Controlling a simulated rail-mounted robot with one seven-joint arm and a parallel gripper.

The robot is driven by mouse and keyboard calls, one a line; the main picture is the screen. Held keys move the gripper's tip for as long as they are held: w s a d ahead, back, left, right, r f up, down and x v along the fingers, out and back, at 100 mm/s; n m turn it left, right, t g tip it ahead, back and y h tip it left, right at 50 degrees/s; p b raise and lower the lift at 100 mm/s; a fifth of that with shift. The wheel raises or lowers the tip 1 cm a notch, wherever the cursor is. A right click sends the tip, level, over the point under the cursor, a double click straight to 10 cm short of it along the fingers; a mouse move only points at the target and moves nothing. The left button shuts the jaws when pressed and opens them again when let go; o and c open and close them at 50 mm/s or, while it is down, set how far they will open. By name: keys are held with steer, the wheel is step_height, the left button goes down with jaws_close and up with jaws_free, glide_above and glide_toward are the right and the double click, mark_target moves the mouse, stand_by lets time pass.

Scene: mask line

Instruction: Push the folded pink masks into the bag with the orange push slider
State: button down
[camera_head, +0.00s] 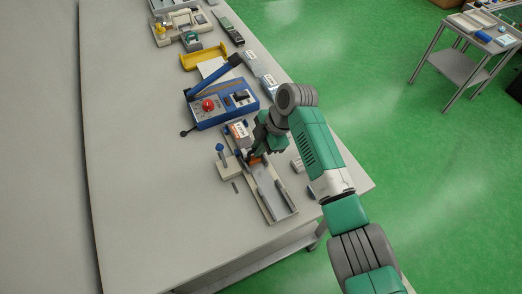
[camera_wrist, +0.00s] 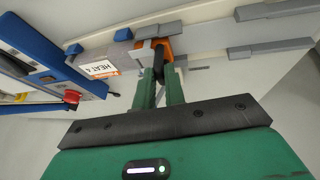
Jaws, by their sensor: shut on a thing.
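The orange push slider (camera_head: 256,159) sits in the pale metal channel (camera_head: 273,197) near the table's right edge; it also shows in the wrist view (camera_wrist: 166,46). My gripper (camera_wrist: 159,75) is shut on the slider's dark grip. In the head view my gripper (camera_head: 257,152) partly covers the slider. The bag (camera_head: 237,130), with a white and orange label reading "HEAT 4" (camera_wrist: 101,69), lies at the channel's far end. The slider is close to the bag's mouth. I cannot make out the pink masks; they may be hidden by the bag or slider.
A blue sealer (camera_head: 222,105) with a red button and raised lever stands just beyond the bag. A blue-topped post (camera_head: 220,150) stands left of the channel. A yellow tray (camera_head: 204,56) lies farther back. The table's left side is clear.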

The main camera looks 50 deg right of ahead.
steer(key=shift+f, duration=0.15)
steer(key=c, duration=1.7)
jaws_free()
steer(key=shift+w, duration=0.1)
steer(key=shift+o, duration=1.1)
steer(key=shift+w+d, duration=0.1)
steer(key=shift+w, duration=0.05)
steer(key=p+v, duration=0.1)
steer(key=v, duration=0.7)
steer(key=shift+p, duration=0.4)
